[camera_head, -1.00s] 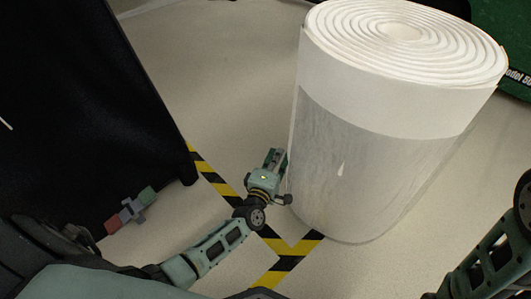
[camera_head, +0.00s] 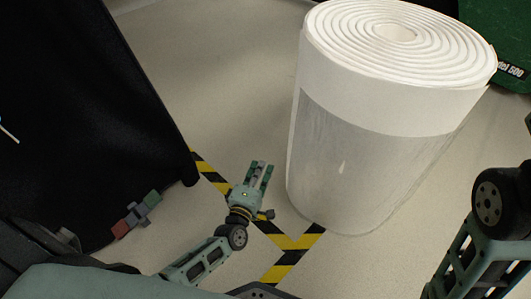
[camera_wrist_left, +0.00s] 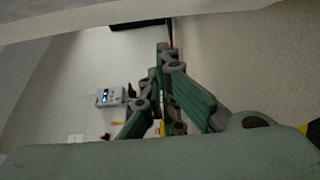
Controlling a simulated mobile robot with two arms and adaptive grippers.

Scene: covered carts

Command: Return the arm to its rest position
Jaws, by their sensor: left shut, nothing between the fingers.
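My left gripper (camera_head: 261,165) is low in the middle of the head view, above the pale floor and left of a big white roll. A gap of floor shows between it and the roll. Its green and grey fingers point up the picture. In the left wrist view the fingers (camera_wrist_left: 166,47) come together at their tips, with nothing seen between them. My right arm (camera_head: 480,235) shows at the right edge of the head view; its gripper is out of the picture.
The white roll (camera_head: 385,85) stands upright at centre right. A black-covered cart (camera_head: 90,100) fills the left. Yellow-black tape (camera_head: 285,258) marks the floor. A small red, grey and green piece (camera_head: 138,214) is beside the cover. A green thing (camera_head: 490,30) is at top right.

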